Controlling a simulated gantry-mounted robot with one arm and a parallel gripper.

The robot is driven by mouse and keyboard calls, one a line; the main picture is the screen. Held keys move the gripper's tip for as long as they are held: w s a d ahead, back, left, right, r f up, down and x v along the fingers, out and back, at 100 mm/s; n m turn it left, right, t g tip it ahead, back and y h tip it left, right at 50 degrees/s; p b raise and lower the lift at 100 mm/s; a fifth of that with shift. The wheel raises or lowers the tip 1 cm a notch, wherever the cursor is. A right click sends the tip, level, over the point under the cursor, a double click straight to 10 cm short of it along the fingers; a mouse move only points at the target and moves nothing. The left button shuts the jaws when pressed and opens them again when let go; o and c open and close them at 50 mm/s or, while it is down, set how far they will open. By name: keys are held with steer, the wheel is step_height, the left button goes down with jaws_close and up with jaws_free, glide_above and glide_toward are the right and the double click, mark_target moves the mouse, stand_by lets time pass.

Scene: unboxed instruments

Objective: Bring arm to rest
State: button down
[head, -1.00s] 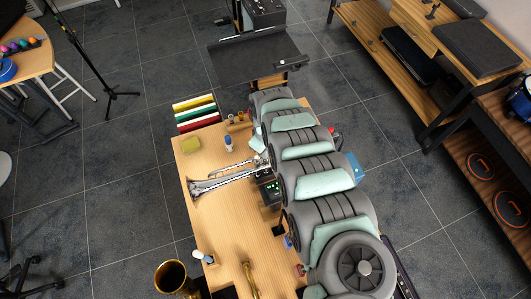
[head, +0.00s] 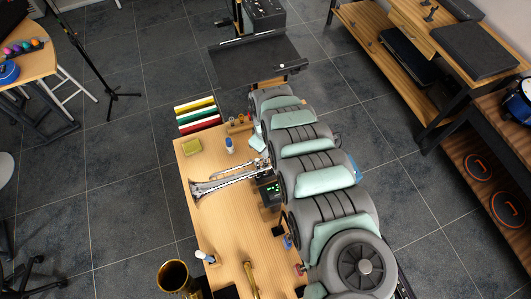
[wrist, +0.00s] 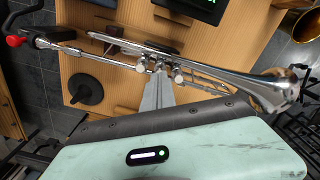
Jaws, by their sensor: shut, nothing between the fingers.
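My gripper (wrist: 158,94) shows in the wrist view as narrow grey fingers reaching out from my mint-green wrist cover. The fingers are shut and hold nothing. Their tips are at the valves of a silver trumpet (wrist: 225,76) in the picture; I cannot tell whether they touch it. The trumpet's bell points right in the wrist view. In the head view the trumpet (head: 224,183) is over the wooden table, with its bell to the left.
A black device with a green display (head: 270,189) stands beside the trumpet. A brass bell (head: 173,275) is at the table's front left. Wooden shelves (head: 430,75) are at the right.

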step_height(320, 180, up, 4)
steer(key=p, duration=0.3)
stand_by(1.3)
